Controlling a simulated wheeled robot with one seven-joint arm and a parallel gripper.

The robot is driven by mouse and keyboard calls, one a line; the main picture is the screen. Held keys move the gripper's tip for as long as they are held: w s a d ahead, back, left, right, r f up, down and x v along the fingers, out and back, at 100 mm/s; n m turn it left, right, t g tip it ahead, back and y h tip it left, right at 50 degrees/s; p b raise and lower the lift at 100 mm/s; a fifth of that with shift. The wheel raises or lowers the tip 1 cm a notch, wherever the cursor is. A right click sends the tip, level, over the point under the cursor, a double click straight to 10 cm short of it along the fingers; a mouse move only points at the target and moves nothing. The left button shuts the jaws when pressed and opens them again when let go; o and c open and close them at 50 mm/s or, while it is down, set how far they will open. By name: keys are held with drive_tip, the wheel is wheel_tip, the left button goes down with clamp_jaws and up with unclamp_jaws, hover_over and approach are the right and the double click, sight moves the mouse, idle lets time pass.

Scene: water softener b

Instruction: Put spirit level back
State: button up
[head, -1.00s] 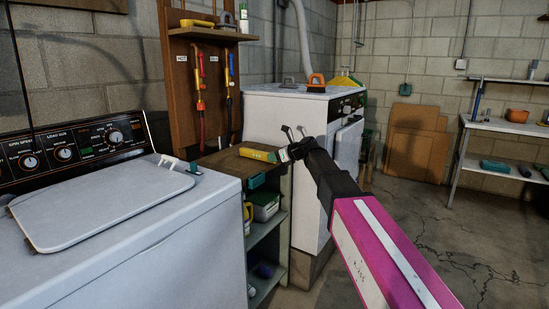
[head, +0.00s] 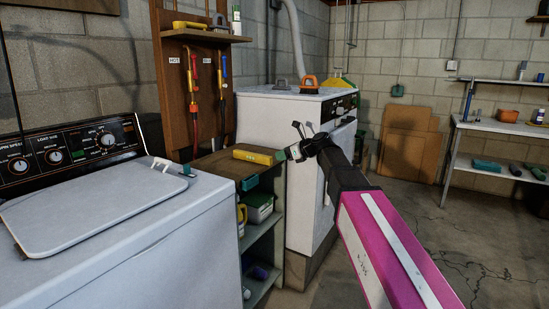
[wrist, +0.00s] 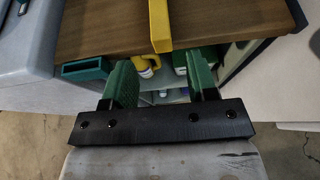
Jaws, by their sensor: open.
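A yellow bar (head: 258,155), which looks like the spirit level, lies on the brown wooden top (head: 216,165) of a low open shelf unit. In the wrist view the yellow bar (wrist: 160,25) lies across the wooden top (wrist: 215,22), with its near end reaching the front edge. My gripper (head: 296,147) is just right of the bar's right end in the head view. In the wrist view my gripper (wrist: 162,82) has its green fingers spread apart with nothing between them. The bar is ahead of the fingers, roughly in line with the gap.
A white washer (head: 110,225) stands left of the shelf unit, and a white appliance (head: 268,125) stands right behind it. A workbench (head: 495,126) is far right. Floor is clear at right.

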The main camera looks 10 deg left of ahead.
drive_tip(key=s+d+f+n+g+h, duration=0.1)
drive_tip(key=s+d+f+n+h, duration=0.3)
drive_tip(key=d+f, duration=0.65)
drive_tip(key=s+d+f+n+g+h, duration=0.1)
drive_tip(key=s+d+f+n+h, duration=0.2)
drive_tip(key=s+d+f+n, duration=0.75)
drive_tip(key=s+d+f+n+g+h, duration=0.1)
drive_tip(key=s+d+f+n, duration=0.3)
drive_tip(key=f, duration=0.5)
drive_tip(key=s+d+f+n+g+h, duration=0.2)
drive_tip(key=s+d+f+n+h, duration=0.2)
drive_tip(key=f, duration=0.5)
drive_tip(key=s+d, duration=0.1)
drive_tip(key=d, duration=0.1)
drive_tip(key=shift+s+d+h, duration=0.3)
drive_tip(key=shift+d, duration=0.1)
drive_tip(key=shift+f, duration=0.1)
